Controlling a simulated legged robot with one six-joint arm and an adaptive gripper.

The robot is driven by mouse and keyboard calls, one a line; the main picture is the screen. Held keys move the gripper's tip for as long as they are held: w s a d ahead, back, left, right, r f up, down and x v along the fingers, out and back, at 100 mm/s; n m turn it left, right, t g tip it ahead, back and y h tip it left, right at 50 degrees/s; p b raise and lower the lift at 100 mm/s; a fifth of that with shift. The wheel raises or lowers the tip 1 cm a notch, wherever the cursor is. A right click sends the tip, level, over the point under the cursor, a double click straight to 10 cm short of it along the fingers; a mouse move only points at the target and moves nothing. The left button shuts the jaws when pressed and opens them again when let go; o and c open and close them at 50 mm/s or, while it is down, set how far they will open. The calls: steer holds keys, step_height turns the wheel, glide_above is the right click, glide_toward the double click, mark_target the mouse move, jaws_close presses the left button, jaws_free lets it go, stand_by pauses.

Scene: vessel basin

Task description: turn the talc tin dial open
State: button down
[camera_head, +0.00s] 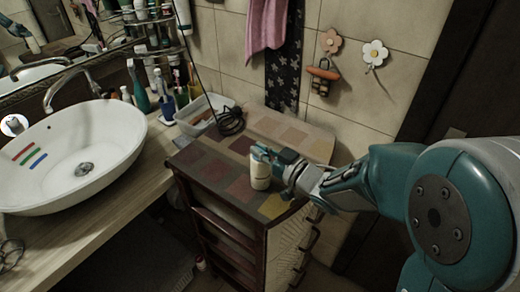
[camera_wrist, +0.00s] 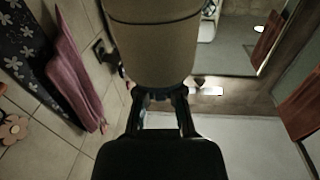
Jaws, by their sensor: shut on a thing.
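The talc tin (camera_head: 260,178) is a pale, cream cylinder standing upright on the patterned top of the small cabinet. In the wrist view the tin (camera_wrist: 152,45) fills the upper middle, with a dark blue, ridged dial (camera_wrist: 160,90) at the end facing my gripper. My gripper (camera_head: 268,155) reaches in from the right, at the tin's top. In the wrist view its two fingers (camera_wrist: 158,97) are shut on the dial from both sides. The dial's exact angle cannot be made out.
The cabinet top (camera_head: 215,170) holds a coiled black cable (camera_head: 231,121) behind the tin. A white tray (camera_head: 203,112) and a white basin (camera_head: 75,150) are to the left. The tiled wall with a pink towel (camera_head: 267,25) is behind. The cabinet's front left is clear.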

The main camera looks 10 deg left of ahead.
steer(key=m+t+h, duration=0.2)
steer(key=t+h, duration=0.1)
steer(key=m+t+h, duration=0.2)
steer(key=m+t, duration=0.1)
steer(key=shift+s+a+m+t+h, duration=0.1)
steer(key=shift+a+m+t+h, duration=0.05)
steer(key=shift+m+t+h, duration=0.2)
steer(key=m+t+h, duration=0.1)
steer(key=m+h, duration=0.1)
steer(key=h, duration=0.1)
steer(key=m+t+h, duration=0.1)
steer(key=m+h, duration=0.2)
steer(key=h, duration=0.1)
steer(key=shift+t+h, duration=0.25)
steer(key=shift+t, duration=0.1)
steer(key=shift+m+h, duration=0.25)
steer(key=shift+h, duration=0.15)
steer(key=c, duration=0.8)
jaws_free()
steer(key=shift+o, duration=0.2)
steer(key=s+d, duration=0.1)
steer(key=s, duration=0.6)
